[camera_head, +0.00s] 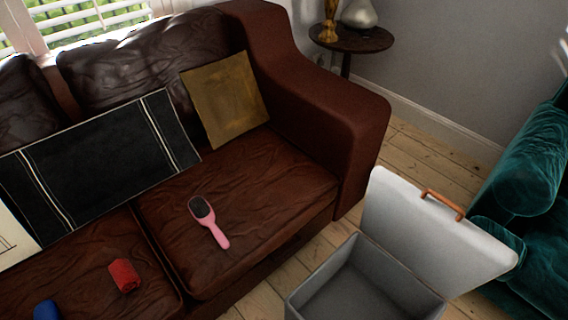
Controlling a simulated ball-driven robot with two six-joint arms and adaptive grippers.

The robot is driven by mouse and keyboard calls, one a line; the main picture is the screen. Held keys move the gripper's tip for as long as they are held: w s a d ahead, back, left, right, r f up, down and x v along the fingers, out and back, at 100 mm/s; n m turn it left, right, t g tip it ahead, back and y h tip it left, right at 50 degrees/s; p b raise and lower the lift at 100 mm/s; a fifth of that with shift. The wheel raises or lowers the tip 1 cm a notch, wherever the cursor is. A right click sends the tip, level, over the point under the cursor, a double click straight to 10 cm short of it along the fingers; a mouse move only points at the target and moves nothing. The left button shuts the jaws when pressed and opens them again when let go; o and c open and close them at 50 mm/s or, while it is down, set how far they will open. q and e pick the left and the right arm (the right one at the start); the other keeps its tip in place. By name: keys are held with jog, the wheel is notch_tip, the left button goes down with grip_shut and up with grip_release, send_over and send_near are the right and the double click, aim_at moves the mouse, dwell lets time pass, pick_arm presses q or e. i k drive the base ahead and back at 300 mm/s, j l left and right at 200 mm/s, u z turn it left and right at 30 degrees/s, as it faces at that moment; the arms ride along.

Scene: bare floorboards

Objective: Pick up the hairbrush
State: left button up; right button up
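A pink hairbrush (211,224) with a dark bristle pad lies on the right seat cushion of the brown leather sofa (270,185). Its bristle head points to the back left and its handle points toward the front edge of the cushion. Nothing touches or covers it. Neither of my grippers shows in the head view.
An open grey box (322,278) with a raised white lid (425,230) stands on the floor in front of the sofa. A red object (124,276) and a blue object (46,311) lie on the left cushion. A teal sofa (530,175) stands at right.

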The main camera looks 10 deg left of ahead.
aim_at(202, 211)
jog(key=j+u, duration=0.55)
jog(key=u, duration=0.25)
